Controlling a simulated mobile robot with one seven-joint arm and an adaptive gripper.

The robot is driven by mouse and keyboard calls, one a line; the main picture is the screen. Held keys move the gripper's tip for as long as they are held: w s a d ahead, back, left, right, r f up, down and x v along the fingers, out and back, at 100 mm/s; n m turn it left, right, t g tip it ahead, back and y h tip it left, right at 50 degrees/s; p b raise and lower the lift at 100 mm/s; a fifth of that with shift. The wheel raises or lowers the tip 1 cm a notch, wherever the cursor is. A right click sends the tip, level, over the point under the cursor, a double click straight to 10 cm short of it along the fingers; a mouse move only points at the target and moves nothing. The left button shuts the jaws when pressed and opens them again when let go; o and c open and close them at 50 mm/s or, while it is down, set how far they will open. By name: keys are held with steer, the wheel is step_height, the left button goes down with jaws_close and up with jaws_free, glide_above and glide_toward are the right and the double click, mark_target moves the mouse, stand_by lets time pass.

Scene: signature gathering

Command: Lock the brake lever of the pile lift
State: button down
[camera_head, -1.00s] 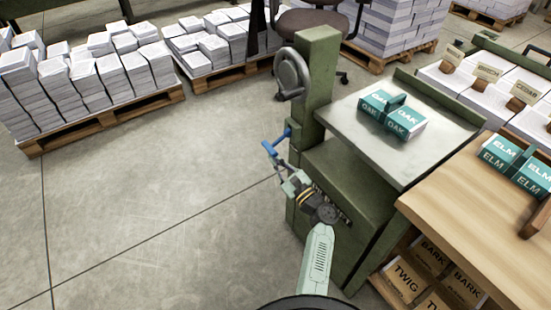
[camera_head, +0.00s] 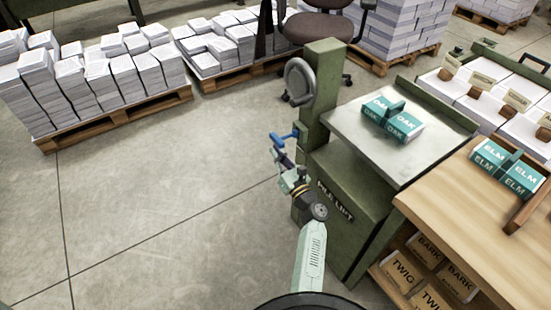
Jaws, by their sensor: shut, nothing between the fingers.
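The green pile lift (camera_head: 345,215) stands right of centre, with a post, a grey handwheel (camera_head: 299,81) and a flat top plate (camera_head: 385,142). A blue lever (camera_head: 285,136) sticks out to the left from the lower post; I take it to be the brake lever. My gripper (camera_head: 277,148) is at the end of my pale green arm, just below the blue lever. It is shut with nothing in it. Whether its fingertips touch the lever cannot be told at this size.
Teal OAK blocks (camera_head: 393,119) sit on the lift's plate. A wooden table (camera_head: 470,210) with ELM blocks (camera_head: 507,168) stands close on the right, TWIG and BARK packets (camera_head: 430,270) below. Paper-stacked pallets (camera_head: 115,118) stand behind. The floor at left is clear.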

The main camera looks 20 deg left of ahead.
steer(key=shift+a+r+m+p, duration=0.1)
steer(key=shift+r+m+p, duration=0.5)
steer(key=shift+r+p, duration=0.8)
steer(key=shift+r+b, duration=0.3)
steer(key=shift+s, duration=0.1)
